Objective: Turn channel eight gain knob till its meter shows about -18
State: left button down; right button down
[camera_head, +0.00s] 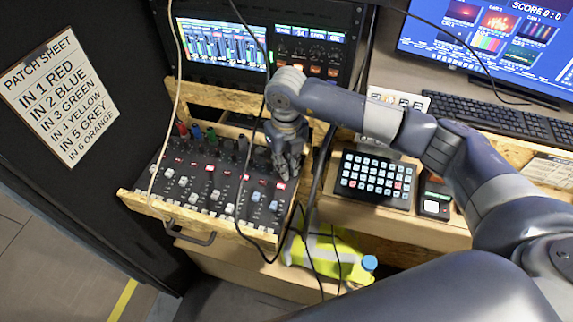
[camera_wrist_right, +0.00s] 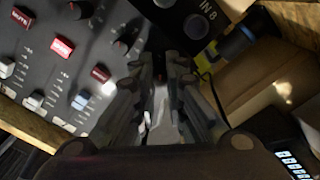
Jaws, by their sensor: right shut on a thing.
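The mixer (camera_head: 215,185) sits in a wooden drawer, with rows of knobs, red mute buttons and faders. My right gripper (camera_head: 287,170) reaches down onto the upper right end of the mixer, at its last channel. In the wrist view my right gripper (camera_wrist_right: 162,65) is closed near the IN 8 label (camera_wrist_right: 208,12). The channel eight gain knob is hidden between the fingers, so its pointer cannot be seen. The meter screen (camera_head: 222,43) on the rack shows several green and blue bars; channel eight's value is too small to read. My left gripper is not in view.
Black cables hang across the mixer and my right arm. A button pad (camera_head: 375,180) and a keyboard (camera_head: 500,115) lie to the right. A patch sheet (camera_head: 58,95) hangs at left.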

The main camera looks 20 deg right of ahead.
jog(key=shift+r+m, duration=0.1)
jog(key=shift+m, duration=0.3)
jog(key=c, duration=1.9)
grip_release()
notch_tip(320, 180, up, 12)
